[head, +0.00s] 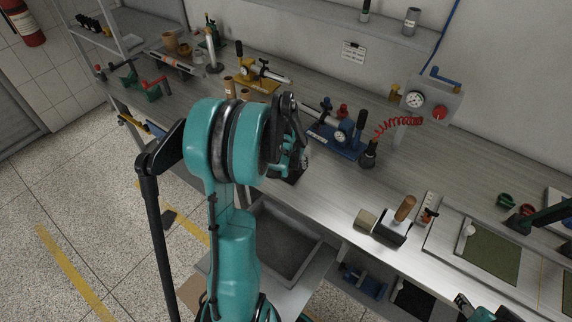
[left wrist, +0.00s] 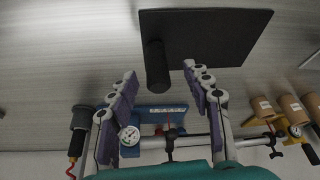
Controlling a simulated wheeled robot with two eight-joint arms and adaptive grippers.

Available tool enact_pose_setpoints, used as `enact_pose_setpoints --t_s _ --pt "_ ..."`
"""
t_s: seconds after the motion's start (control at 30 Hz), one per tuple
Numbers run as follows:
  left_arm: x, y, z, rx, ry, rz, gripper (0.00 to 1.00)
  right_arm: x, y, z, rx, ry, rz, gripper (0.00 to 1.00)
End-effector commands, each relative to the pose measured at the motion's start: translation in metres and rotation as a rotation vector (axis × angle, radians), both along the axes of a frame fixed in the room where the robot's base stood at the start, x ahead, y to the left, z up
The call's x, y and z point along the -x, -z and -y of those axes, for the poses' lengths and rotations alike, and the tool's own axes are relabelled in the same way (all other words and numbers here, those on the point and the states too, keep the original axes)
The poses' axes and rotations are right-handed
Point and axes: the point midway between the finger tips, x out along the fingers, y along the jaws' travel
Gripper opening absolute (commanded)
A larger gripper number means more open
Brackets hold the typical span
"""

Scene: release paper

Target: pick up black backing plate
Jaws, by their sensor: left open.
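The black backing plate (left wrist: 215,35) is a flat dark square with a dark cylindrical handle (left wrist: 157,66), at the top of the left wrist view. My left gripper (left wrist: 160,71) is open and empty. In that view its two fingers appear on either side of the handle's end; I cannot tell the gap in depth. In the head view my left arm hides most of the plate; a dark piece (head: 291,175) shows on the bench just beyond the gripper. A teal part of my right arm (head: 482,315) shows at the bottom right; its jaws are not clear.
A blue gauge fixture (head: 340,142) stands on the bench behind the plate, with a dark-handled tool (head: 368,155) on a red coil beside it. A yellow clamp tool (head: 258,78) and brown cylinders stand to the left. The bench right of the plate is clear up to a wooden-handled block (head: 390,228).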

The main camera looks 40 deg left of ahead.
Motion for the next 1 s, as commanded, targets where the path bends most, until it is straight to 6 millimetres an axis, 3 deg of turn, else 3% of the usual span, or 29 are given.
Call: enact_pose_setpoints --t_s 0.3,0.57,0.6,0.77,0.8,1.0 --pt "-0.017 0.042 -0.002 0.0 0.001 0.0 0.49 0.0 0.017 0.0 0.0 0.0 0.0 0.49" --pt "-0.019 0.045 -0.003 -0.001 0.001 0.001 0.49 0.0 0.017 0.0 0.0 0.0 0.0 0.49" --pt "-0.019 0.045 -0.003 -0.001 0.001 0.001 0.47 0.0 0.017 0.0 0.0 0.0 0.0 0.49" --pt "-0.019 0.044 -0.003 -0.001 0.001 0.001 0.05 0.0 0.017 0.0 0.0 0.0 0.0 0.49" --pt "-0.019 0.044 -0.003 -0.001 0.001 0.001 0.0 0.0 0.017 0.0 0.0 0.0 0.0 0.49" --pt "-0.019 0.044 -0.003 -0.001 0.001 0.001 0.0 0.0 0.017 0.0 0.0 0.0 0.0 0.49"
